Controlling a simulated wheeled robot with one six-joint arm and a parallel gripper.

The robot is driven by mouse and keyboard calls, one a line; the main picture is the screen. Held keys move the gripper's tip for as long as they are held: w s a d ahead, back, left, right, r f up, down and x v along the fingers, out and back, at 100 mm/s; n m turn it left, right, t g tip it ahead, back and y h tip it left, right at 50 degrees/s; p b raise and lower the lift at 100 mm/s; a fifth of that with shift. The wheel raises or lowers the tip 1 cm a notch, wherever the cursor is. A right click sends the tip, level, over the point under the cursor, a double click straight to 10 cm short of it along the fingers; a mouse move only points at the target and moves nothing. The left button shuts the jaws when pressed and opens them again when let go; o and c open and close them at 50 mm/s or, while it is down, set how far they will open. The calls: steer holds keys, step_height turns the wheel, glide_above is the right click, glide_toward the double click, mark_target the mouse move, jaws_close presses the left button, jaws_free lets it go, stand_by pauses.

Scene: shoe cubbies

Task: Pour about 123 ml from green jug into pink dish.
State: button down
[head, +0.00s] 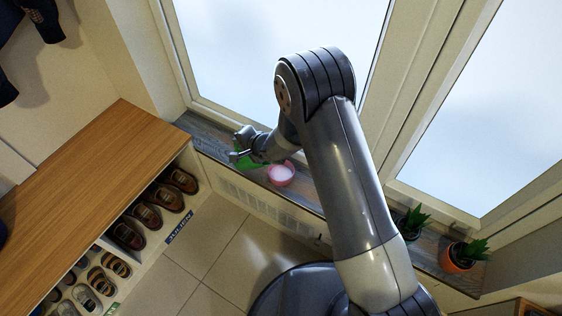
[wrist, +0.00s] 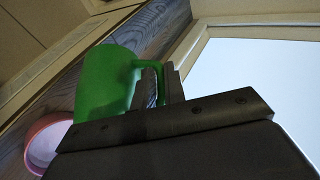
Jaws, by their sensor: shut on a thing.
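The green jug (wrist: 102,80) is held by its handle in my gripper (wrist: 158,84), which is shut on it. In the head view the jug (head: 247,161) is partly hidden by my gripper (head: 240,152), above the window sill. The jug looks tilted in the wrist view, though how far I cannot tell. The pink dish (head: 281,175) stands on the sill just right of the jug and holds something white or pale. The dish (wrist: 43,142) also shows in the wrist view at lower left, partly hidden by my gripper. No stream is visible between jug and dish.
The grey wooden sill (head: 215,139) runs below the windows. Two potted plants (head: 461,256) (head: 411,222) stand on it at the right. A wooden-topped shoe cubby (head: 90,165) with several shoes is at the left. Tiled floor (head: 215,255) lies clear between.

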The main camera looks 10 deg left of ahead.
steer(key=shift+a, duration=0.1)
steer(key=shift+a+r+h+p, duration=0.1)
steer(key=shift+a+h+p, duration=0.2)
steer(key=shift+p, duration=0.25)
steer(key=h+p, duration=0.1)
steer(key=p, duration=0.1)
steer(key=shift+w+a+g+p, duration=0.1)
steer(key=shift+a+g+p, duration=0.2)
steer(key=shift+a, duration=0.05)
steer(key=shift+a+f+n+h+p, duration=0.3)
steer(key=shift+f+h+p, duration=0.2)
steer(key=shift+p, duration=0.15)
steer(key=p, duration=0.2)
steer(key=shift+w+a+r+h+p, duration=0.1)
steer(key=shift+a+h+p, duration=0.2)
steer(key=shift+a+h, duration=0.1)
steer(key=w+a+f+n+g+h+b, duration=0.1)
steer(key=a+f+h+b, duration=0.5)
steer(key=b, duration=0.4)
steer(key=shift+w+a+f+n+h, duration=0.15)
steer(key=shift+a+f+n+h, duration=0.05)
steer(key=shift+a+n+h, duration=0.2)
